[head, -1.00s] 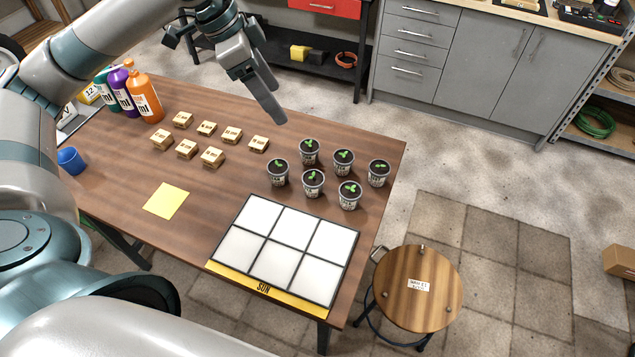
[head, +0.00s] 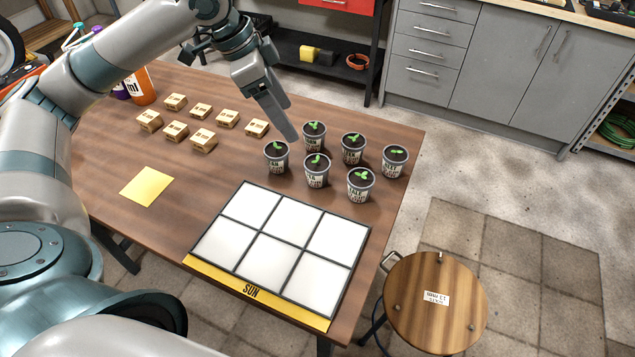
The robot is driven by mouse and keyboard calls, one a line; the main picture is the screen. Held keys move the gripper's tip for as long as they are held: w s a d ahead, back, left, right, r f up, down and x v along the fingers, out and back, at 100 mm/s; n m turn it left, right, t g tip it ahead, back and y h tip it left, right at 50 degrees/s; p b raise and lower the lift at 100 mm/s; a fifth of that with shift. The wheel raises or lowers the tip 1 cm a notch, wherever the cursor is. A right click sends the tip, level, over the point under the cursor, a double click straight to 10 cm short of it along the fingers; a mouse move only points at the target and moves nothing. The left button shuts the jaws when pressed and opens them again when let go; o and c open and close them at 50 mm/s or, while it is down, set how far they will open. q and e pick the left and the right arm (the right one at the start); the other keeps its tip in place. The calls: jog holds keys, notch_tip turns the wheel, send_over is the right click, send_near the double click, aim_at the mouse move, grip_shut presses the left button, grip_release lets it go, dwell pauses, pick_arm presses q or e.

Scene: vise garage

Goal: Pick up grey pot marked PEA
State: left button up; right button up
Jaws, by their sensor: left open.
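Several grey pots with dark soil and small green seedlings stand upright in two rows on the table's right part. The back row holds a left pot (head: 313,136), a middle pot (head: 353,151) and a right pot (head: 394,163). The front row holds a left pot (head: 276,158), a middle pot (head: 317,173) and a right pot (head: 360,187). Their labels are too small to tell surely which reads PEA. My left gripper (head: 287,130) is open and empty, seen edge-on, pointing down above and just left of the back-left pot. My right gripper is out of view.
A tray (head: 259,288) with white cells and a yellow SUN edge lies in front of the pots. Several small wooden blocks (head: 203,140) and a yellow sheet (head: 147,187) lie to the left. A stool (head: 436,318) stands beyond the table's right edge.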

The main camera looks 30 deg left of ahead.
pick_arm(q)
jog(key=shift+f, duration=0.4)
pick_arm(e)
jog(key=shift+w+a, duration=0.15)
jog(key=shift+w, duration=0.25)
pick_arm(q)
jog(key=shift+f, duration=0.1)
send_over(317, 165)
jog(key=s+a, duration=0.2)
jog(key=f, duration=1)
jog(key=shift+w+d, duration=0.2)
jog(key=shift+w, duration=0.05)
jog(key=shift+w+d+f, duration=0.15)
jog(key=shift+f, duration=0.35)
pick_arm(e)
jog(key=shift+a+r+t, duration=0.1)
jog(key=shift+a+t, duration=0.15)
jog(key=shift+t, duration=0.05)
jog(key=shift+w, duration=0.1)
